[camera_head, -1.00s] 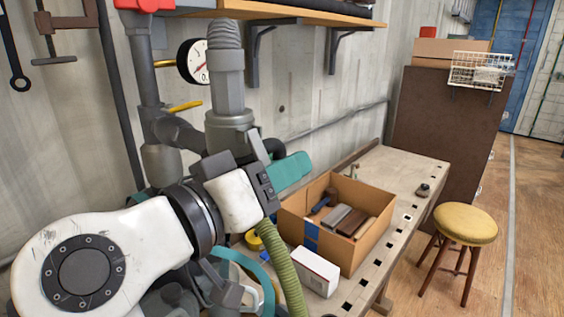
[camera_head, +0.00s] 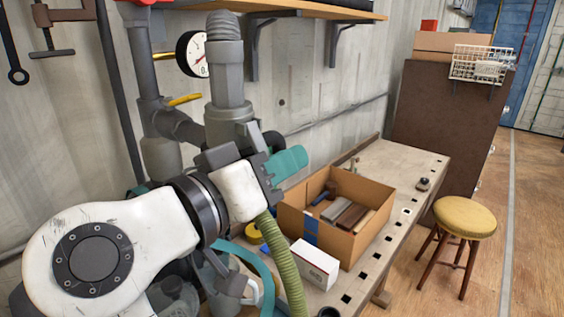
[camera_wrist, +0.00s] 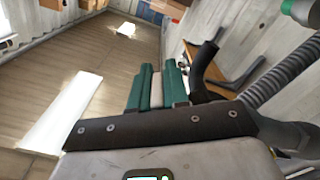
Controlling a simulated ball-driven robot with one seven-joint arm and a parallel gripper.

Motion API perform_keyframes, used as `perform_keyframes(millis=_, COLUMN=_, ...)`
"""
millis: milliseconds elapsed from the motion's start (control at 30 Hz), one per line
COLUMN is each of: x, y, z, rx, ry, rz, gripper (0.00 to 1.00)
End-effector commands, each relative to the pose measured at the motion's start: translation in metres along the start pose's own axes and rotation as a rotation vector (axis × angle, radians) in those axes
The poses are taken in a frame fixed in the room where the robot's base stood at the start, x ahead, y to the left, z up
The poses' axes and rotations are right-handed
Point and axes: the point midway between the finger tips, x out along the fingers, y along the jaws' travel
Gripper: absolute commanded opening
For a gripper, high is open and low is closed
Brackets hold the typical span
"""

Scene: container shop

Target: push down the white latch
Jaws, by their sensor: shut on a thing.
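My gripper (camera_head: 286,163) has teal fingers and shows at the end of my white arm, in front of the grey pipes in the head view. In the wrist view, my gripper (camera_wrist: 158,86) is shut on a pale, off-white piece (camera_wrist: 157,92) between its teal fingers. Only a narrow strip of this piece shows, and I cannot tell whether it is the white latch. No other white latch can be made out in the head view. The far side of the fingers is hidden there by my wrist.
A pressure gauge (camera_head: 193,54) and thick grey pipe (camera_head: 226,75) stand close behind my arm. An open cardboard box (camera_head: 364,240) and a small white box (camera_head: 315,264) sit on the workbench (camera_head: 400,160). A yellow stool (camera_head: 465,217) stands at the right.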

Motion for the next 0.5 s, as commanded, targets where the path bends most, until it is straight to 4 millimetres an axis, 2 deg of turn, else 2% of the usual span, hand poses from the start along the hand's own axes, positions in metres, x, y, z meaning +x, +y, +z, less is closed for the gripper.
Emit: perform_keyframes(millis=500, x=-0.0003, y=-0.0102, z=-0.0006, rx=0.176, ry=0.001, rz=-0.001, gripper=0.00)
